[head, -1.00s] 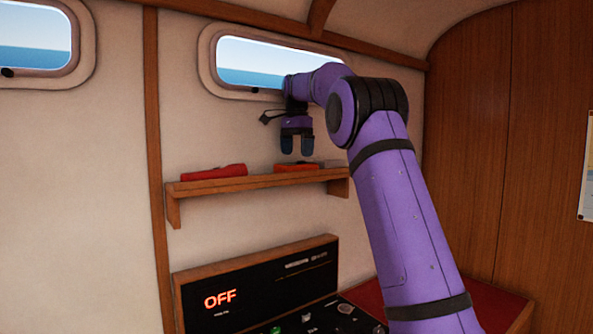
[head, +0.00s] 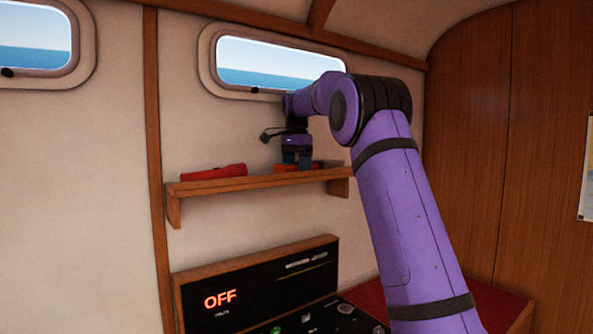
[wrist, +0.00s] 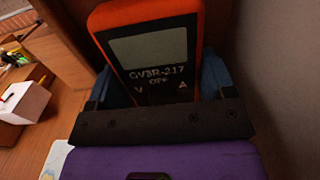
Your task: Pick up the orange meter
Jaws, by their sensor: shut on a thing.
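The orange meter (wrist: 150,45) has an orange case and a grey screen, with dark lettering panel below it, in the wrist view. In the head view the orange meter (head: 283,168) lies on the wooden wall shelf (head: 255,183), partly hidden by my gripper. My gripper (head: 297,163) points down at the shelf and is shut on the meter. In the wrist view its blue fingers (wrist: 210,78) stand on both sides of the meter's case.
A red torch-shaped object (head: 214,172) lies on the left part of the shelf. A window (head: 270,65) is above. Below is a black panel (head: 260,285) reading OFF. The wall is close behind the shelf.

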